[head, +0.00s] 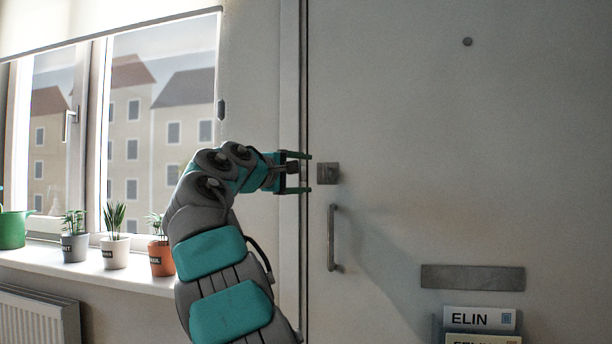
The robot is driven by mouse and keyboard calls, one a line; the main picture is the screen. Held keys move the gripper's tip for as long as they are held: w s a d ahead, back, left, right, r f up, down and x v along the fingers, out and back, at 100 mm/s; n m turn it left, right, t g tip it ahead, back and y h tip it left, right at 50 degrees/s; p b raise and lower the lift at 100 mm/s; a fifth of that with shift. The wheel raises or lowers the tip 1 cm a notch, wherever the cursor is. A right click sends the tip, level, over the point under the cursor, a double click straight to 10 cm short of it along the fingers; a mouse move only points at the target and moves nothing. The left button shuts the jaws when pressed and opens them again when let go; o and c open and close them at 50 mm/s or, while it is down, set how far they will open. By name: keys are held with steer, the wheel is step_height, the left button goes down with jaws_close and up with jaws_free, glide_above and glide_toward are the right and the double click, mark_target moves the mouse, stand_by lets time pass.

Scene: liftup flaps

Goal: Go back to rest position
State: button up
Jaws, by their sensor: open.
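My gripper (308,173) is at the end of the teal and grey arm in the head view, pointing right. Its two fingers are apart, one above the other, with nothing seen between them. A square metal lock plate (328,173) on the white door (420,120) is just to the right of the fingertips. I cannot tell how far in depth the fingers are from it. A vertical metal pull handle (332,238) is on the door below the lock plate.
A metal mail slot (472,277) and a holder with name cards (480,319) are at the lower right. At left, several potted plants (115,251) and a green watering can (12,230) stand on the windowsill (90,268). A radiator (35,318) is below.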

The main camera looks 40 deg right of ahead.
stand_by(0.3)
